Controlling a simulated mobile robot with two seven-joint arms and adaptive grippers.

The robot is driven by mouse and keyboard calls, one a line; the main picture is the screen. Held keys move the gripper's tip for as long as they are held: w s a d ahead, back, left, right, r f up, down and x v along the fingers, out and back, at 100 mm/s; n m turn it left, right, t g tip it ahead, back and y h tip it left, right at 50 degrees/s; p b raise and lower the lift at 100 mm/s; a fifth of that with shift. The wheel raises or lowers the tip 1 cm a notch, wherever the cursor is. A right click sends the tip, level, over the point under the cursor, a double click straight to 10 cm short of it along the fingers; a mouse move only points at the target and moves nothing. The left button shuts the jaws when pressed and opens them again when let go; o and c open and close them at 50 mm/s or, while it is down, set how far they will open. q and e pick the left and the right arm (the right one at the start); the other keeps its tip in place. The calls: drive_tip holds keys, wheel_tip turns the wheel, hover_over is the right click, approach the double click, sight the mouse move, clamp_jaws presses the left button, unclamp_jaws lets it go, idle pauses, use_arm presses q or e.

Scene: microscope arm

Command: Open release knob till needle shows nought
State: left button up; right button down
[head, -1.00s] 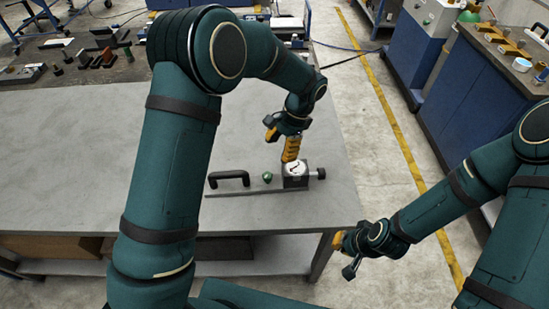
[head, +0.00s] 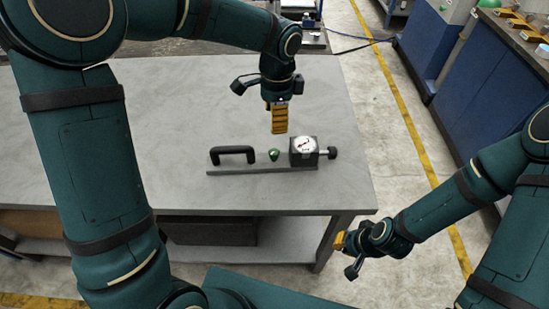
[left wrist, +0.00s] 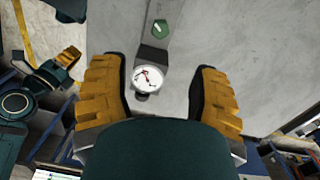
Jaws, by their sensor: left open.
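A grey base plate (head: 240,171) lies on the table, with a black handle (head: 233,155), a small green knob (head: 274,155) and a dark gauge block (head: 309,160). The block's white round dial (head: 304,145) has a dark needle and red marks; its reading is too small to tell. A black knob (head: 331,153) sticks out of the block's right side. My left gripper (head: 279,131) points down above and behind the green knob, empty. In the left wrist view its fingers (left wrist: 160,92) are apart, with the dial (left wrist: 147,77) between them in view and the green knob (left wrist: 161,29) beyond. My right gripper (head: 341,241) is off the table's front right corner.
The grey table (head: 180,110) is clear around the device, which sits near its front edge. A blue cabinet (head: 450,45) stands at the right beyond a yellow floor line (head: 400,110).

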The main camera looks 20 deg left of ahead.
sight(274, 151)
use_arm(q)
drive_tip(key=shift+t, duration=0.3)
drive_tip(key=f+b, duration=0.1)
drive_tip(key=f, duration=0.3)
drive_tip(key=f+b, duration=0.1)
drive_tip(key=f, duration=0.4)
drive_tip(key=f+b, duration=0.1)
drive_tip(key=f, duration=0.3)
drive_tip(key=shift+s+a+f, duration=0.15)
drive_tip(key=shift+s+f, duration=0.05)
drive_tip(key=shift+s, duration=0.05)
use_arm(e)
wheel_tip(274, 151, down, 4)
drive_tip(key=shift+f, duration=0.1)
use_arm(q)
clamp_jaws()
